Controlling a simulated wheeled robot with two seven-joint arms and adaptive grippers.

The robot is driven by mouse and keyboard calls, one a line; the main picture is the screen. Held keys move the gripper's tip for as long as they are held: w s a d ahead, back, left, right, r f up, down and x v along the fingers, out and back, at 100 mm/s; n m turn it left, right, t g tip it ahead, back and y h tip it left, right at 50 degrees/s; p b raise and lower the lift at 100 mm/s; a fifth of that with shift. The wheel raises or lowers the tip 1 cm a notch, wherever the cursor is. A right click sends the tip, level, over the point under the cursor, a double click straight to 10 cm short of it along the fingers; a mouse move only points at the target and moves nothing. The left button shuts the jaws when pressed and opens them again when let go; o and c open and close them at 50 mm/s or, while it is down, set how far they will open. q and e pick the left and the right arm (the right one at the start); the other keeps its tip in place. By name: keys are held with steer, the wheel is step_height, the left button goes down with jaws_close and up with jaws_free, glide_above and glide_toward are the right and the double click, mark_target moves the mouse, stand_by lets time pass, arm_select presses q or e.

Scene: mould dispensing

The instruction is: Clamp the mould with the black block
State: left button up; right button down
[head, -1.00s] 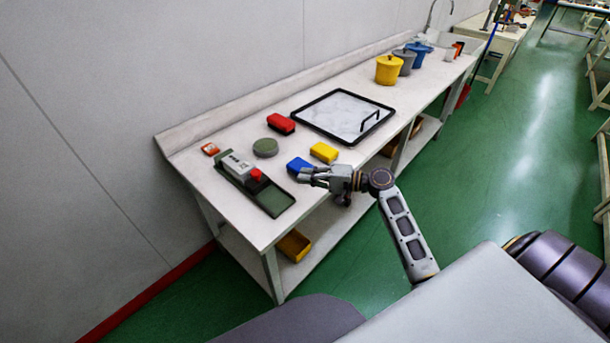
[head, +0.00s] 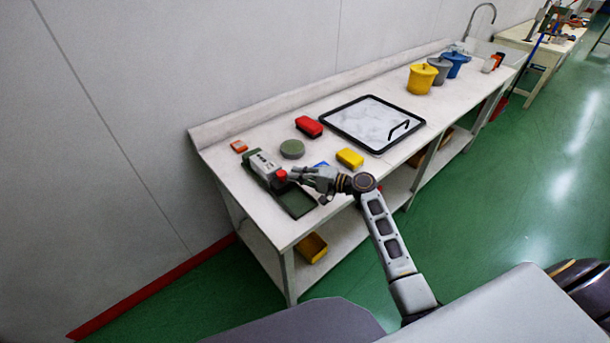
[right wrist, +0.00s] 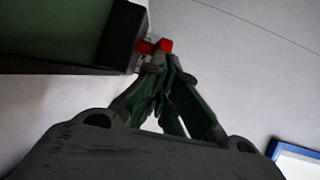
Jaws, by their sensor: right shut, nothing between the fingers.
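A dark green and black part of the device (right wrist: 70,35) fills the upper left there. I cannot single out the mould or black block. My left gripper is not in view.
Pots stand farther back.

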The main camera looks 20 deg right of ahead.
steer(key=shift+w+a, duration=0.15)
steer(key=shift+a, duration=0.05)
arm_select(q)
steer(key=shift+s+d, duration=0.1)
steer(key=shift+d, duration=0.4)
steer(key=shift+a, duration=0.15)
arm_select(e)
steer(key=shift+w+a+b, duration=0.3)
steer(key=shift+w+b, duration=0.3)
steer(key=shift+w, duration=0.35)
steer(key=shift+w+a, duration=0.1)
steer(key=shift+w, duration=0.15)
steer(key=shift+w+a, duration=0.1)
steer(key=shift+w, duration=0.1)
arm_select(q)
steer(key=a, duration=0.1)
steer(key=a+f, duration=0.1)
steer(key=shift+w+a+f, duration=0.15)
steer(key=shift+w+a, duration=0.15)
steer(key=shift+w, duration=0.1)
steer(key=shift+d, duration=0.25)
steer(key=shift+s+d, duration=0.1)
